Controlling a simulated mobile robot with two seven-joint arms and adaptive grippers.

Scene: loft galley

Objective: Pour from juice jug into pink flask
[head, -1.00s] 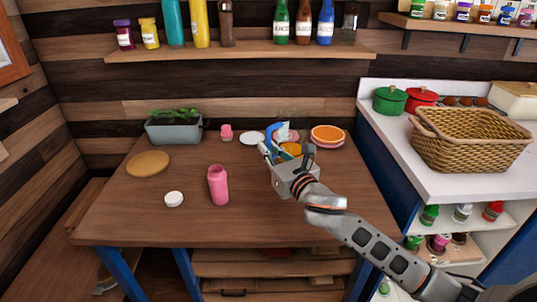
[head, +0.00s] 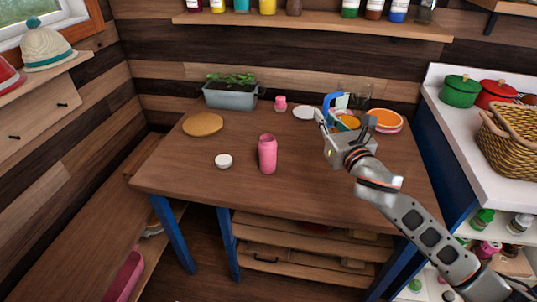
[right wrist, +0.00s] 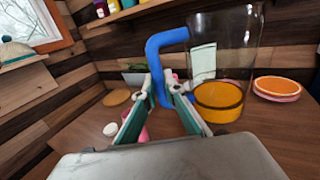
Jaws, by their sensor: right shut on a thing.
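The juice jug (head: 328,102) is clear glass with a blue handle and orange juice low inside. In the right wrist view the jug (right wrist: 218,98) looks upright. My right gripper (head: 345,122) is shut on its handle, at the right back of the table. I cannot tell whether the jug's base touches the table. The pink flask (head: 268,154) stands upright near the middle of the table, left of and nearer than my right gripper. In the right wrist view the flask is mostly hidden behind a finger. My left gripper is not in view.
A white lid (head: 223,161) lies left of the flask. A round wooden board (head: 202,124), a planter (head: 231,97), a small pink jar (head: 280,104), a white plate (head: 303,112) and stacked orange plates (head: 380,121) are farther back. The table's front is clear.

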